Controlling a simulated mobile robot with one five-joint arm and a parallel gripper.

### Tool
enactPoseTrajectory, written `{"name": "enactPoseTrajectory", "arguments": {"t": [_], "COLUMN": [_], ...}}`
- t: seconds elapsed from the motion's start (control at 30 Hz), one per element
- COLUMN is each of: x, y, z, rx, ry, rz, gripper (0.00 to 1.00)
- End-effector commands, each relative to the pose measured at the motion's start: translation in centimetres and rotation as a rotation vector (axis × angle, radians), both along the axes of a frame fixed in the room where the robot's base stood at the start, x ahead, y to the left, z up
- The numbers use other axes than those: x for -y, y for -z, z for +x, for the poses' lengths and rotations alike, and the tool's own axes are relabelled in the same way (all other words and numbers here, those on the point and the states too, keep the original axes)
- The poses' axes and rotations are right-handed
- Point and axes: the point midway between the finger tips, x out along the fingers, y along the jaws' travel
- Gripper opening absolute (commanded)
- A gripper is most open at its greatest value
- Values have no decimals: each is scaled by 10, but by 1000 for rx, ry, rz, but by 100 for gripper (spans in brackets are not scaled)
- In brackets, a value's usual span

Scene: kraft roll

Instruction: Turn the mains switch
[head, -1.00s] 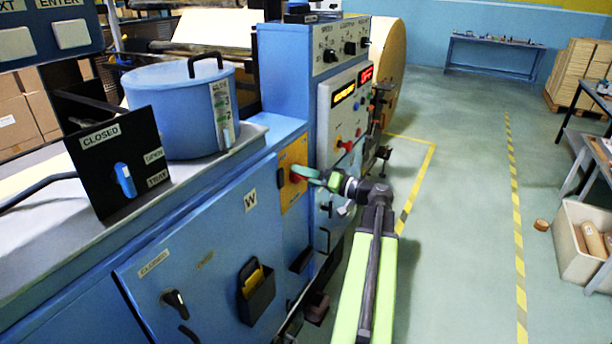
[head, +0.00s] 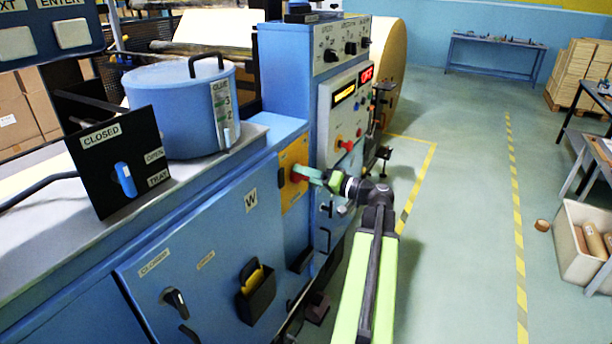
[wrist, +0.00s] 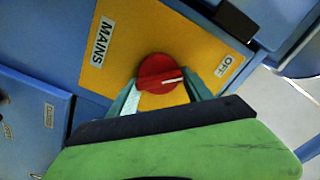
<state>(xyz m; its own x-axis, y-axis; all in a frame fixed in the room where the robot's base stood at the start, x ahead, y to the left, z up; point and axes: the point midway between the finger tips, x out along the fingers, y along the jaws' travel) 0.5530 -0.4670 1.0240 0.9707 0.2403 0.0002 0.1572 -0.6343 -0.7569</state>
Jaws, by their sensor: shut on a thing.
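The mains switch (wrist: 160,72) is a red round knob with a white pointer line on a yellow plate (wrist: 190,30) marked MAINS and OFF. In the wrist view the pointer line lies toward the right, roughly toward the OFF label (wrist: 225,66). My gripper (wrist: 160,90) has its green fingers on both sides of the knob and is shut on it. In the head view my gripper (head: 310,175) reaches the yellow plate (head: 288,189) on the blue machine from the right, and its fingers partly hide the red knob (head: 297,174).
A control panel (head: 347,100) with lit displays and knobs stands just beyond the plate. A blue glue pot (head: 175,115) and a black CLOSED/OPEN plate (head: 105,175) stand on the machine.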

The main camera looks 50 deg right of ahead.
Motion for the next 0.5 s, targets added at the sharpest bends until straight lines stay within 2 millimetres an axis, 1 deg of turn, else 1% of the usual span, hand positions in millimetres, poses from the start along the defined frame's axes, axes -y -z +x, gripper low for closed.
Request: {"name": "enactPoseTrajectory", "arguments": {"t": [0.17,0.5], "x": [0,2], "y": [1,3], "z": [0,0], "rx": [-29,-104], "ry": [-1,0], "rz": [114,421], "gripper": [18,18]}}
